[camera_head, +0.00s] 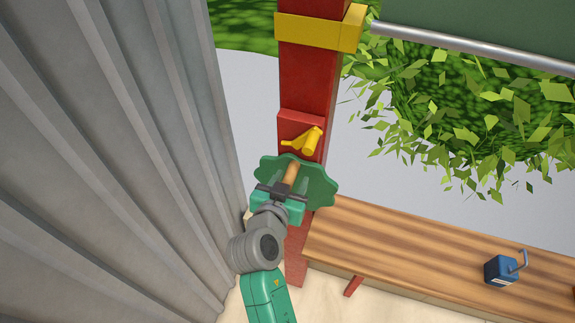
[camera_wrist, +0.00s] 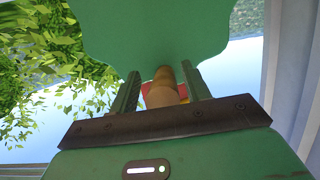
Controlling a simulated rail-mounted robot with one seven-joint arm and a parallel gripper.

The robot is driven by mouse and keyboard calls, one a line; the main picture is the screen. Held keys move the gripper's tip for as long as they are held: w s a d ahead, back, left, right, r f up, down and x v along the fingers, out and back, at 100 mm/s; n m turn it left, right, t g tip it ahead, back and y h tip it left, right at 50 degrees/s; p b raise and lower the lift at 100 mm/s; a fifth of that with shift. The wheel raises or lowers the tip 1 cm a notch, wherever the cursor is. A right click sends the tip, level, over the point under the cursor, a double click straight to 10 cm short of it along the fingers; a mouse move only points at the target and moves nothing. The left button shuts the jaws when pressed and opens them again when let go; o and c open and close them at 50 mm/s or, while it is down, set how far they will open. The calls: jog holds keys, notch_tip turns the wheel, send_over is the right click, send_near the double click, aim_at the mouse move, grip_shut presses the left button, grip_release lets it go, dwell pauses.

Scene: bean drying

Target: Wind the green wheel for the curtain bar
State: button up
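The green wheel (camera_head: 318,186) with a wavy rim sits on the front of the red post, and its face fills the upper middle of the wrist view (camera_wrist: 150,30). A tan handle (camera_head: 291,173) sticks out from it towards me. My gripper (camera_head: 286,184) is at the wheel, with its fingers on either side of the handle. In the wrist view, the handle (camera_wrist: 162,92) stands between the two fingers with a gap on its left; contact on its right is unclear. The silver curtain bar (camera_head: 470,50) hangs along the lower edge of the green curtain (camera_head: 480,18).
A yellow lever (camera_head: 308,141) is on the red post (camera_head: 308,80) just above the wheel. A grey corrugated wall (camera_head: 110,150) stands close on the left. A wooden bench (camera_head: 420,245) with a blue box with a crank (camera_head: 502,270) is at the right. Leafy bushes (camera_head: 455,110) are behind.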

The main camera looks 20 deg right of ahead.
jog(key=p+v, duration=0.2)
jog(key=v, duration=0.5)
dwell(0.4)
dwell(0.3)
jog(key=w+a+r+n+t+y+p, duration=0.1)
jog(key=a+r+t+y+p, duration=0.15)
jog(key=r, duration=0.95)
jog(key=w+a+r+n+t+y+p, duration=0.15)
jog(key=a+r+t, duration=0.25)
jog(key=r, duration=0.9)
jog(key=s+a+r+n+t+y+p, duration=0.1)
jog(key=s+r, duration=0.3)
jog(key=r, duration=0.5)
jog(key=s+a+r+n+t+y+p, duration=0.1)
jog(key=s+a+r+n+t+y, duration=0.2)
jog(key=r, duration=0.5)
jog(key=s+a+r+n+t+y+p, duration=0.1)
jog(key=s+a+r+t, duration=0.3)
jog(key=r, duration=0.5)
jog(key=s+n+y, duration=0.1)
jog(key=s, duration=0.1)
jog(key=shift+s+r, duration=0.35)
